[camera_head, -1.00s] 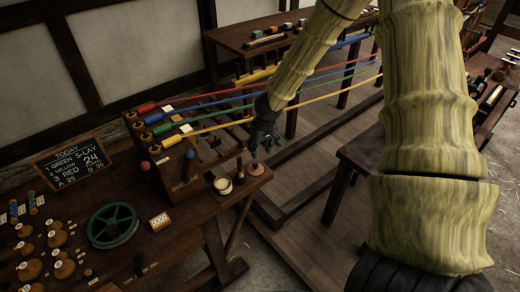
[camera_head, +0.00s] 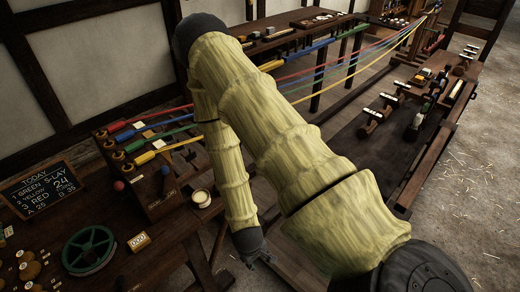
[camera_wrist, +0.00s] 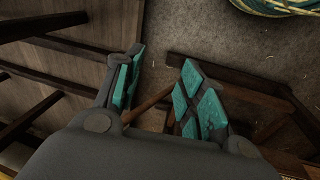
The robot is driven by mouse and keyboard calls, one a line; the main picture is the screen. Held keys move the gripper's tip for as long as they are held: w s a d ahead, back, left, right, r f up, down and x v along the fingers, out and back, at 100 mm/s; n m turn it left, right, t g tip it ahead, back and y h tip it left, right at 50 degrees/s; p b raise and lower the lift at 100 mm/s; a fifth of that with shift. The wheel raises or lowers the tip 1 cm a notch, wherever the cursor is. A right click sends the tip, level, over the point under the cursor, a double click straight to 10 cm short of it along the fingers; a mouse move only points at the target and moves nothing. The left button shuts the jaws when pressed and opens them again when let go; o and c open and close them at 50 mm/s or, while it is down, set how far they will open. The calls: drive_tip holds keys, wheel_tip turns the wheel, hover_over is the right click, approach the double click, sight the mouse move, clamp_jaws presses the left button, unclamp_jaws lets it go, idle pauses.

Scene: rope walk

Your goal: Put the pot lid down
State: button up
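My gripper (camera_head: 262,260) hangs low at the right side of the dark workbench, beyond its edge. In the wrist view my gripper (camera_wrist: 161,72) has its teal-padded fingers apart, with no lid visible between them; a brown wooden bar shows behind the gap. I cannot make out the pot lid in either current view. A small pale pot (camera_head: 201,198) stands near the bench's right edge with its light top showing. My forearm covers the area just right of the pot.
Ropes stretch to the far right. The wrist view shows wooden beams, floor and a coiled rope (camera_wrist: 280,6).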

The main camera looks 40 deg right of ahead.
drive_tip(key=s+a+f+g+y, duration=0.1)
drive_tip(key=s+a+f+y, duration=0.1)
drive_tip(key=s+a, duration=0.5)
drive_tip(key=s, duration=0.3)
drive_tip(key=shift+s+f, duration=0.25)
drive_tip(key=shift+s, duration=0.05)
wheel_tip(320, 180, down, 5)
drive_tip(key=b, duration=0.5)
drive_tip(key=shift+r, duration=0.1)
drive_tip(key=shift+c, duration=0.5)
drive_tip(key=shift+w+a, duration=0.15)
